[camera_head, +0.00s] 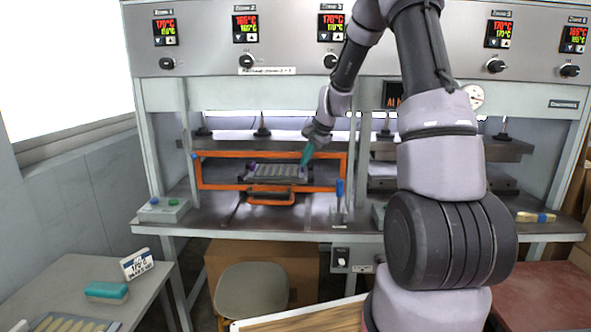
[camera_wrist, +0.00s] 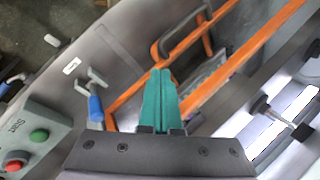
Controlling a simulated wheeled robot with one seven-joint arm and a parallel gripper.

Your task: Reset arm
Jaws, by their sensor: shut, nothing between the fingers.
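My arm reaches up and over from the right in the head view. My gripper (camera_head: 307,154) is in front of the press, near the right part of the orange frame (camera_head: 222,154). In the wrist view my gripper's green fingers (camera_wrist: 160,80) are together with nothing between them. The orange frame (camera_wrist: 245,52) and its handle (camera_wrist: 172,42) lie beyond the fingertips.
A blue-handled lever (camera_head: 340,188) stands right of the frame; it also shows in the wrist view (camera_wrist: 95,105). A side table (camera_head: 75,280) holds a teal-topped block (camera_head: 106,291) and a sign (camera_head: 136,263). A stool (camera_head: 252,288) stands below.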

